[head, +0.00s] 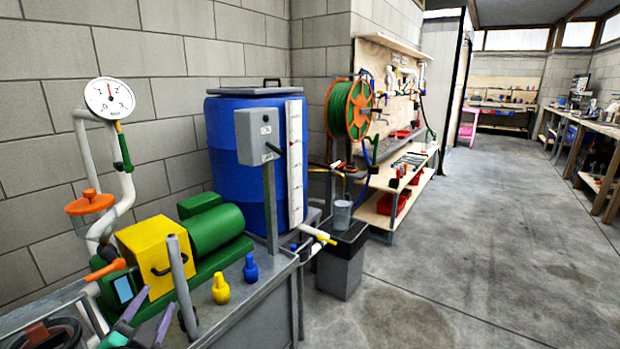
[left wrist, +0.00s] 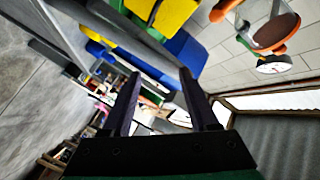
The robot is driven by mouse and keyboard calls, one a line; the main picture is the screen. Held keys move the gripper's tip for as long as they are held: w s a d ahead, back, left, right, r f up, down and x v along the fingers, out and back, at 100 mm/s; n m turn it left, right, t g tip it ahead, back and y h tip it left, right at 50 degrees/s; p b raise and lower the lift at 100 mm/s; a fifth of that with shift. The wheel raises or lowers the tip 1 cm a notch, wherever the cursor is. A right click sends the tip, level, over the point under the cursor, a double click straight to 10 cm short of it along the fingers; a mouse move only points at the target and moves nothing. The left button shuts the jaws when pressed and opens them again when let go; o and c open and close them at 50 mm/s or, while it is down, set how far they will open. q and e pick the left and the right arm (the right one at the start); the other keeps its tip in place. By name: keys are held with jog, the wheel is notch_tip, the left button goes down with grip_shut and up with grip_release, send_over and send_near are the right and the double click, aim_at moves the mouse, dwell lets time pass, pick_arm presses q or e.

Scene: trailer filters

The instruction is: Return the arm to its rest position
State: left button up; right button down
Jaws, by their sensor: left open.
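My left gripper (head: 156,302) shows at the bottom left of the head view, its two dark purple fingers spread apart. It is by the front of the metal bench (head: 245,307), near the pump. In the left wrist view its fingers (left wrist: 160,76) stand open with nothing between them, and the picture is turned over. My right gripper is in neither view.
The pump with its yellow box (head: 152,254) and green motor (head: 215,232) stands close to my gripper. A grey upright lever (head: 181,285), a yellow fitting (head: 221,289) and a blue fitting (head: 250,268) are beside it. The floor (head: 480,240) at right is clear.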

pick_arm(q)
jog(key=s+f+n+g, duration=0.4)
jog(key=s+f+g, duration=0.2)
jog(key=f, duration=0.6)
jog(key=s+d+f+n+g+h, duration=0.25)
jog(key=s+d+f+g, duration=0.4)
jog(key=s+f, duration=0.45)
jog(key=s+f+g, duration=0.1)
jog(key=s+f, duration=0.2)
jog(key=f, duration=0.9)
jog(key=s+f+g, duration=0.2)
jog(key=s+f, duration=0.2)
jog(key=f, duration=0.8)
jog(key=s+a+r+p, duration=0.2)
jog(key=s+r+p, duration=0.7)
jog(key=p, duration=1.3)
jog(key=shift+s+a+m, duration=0.4)
jog(key=shift+s+m, duration=0.05)
jog(key=shift+s, duration=1.7)
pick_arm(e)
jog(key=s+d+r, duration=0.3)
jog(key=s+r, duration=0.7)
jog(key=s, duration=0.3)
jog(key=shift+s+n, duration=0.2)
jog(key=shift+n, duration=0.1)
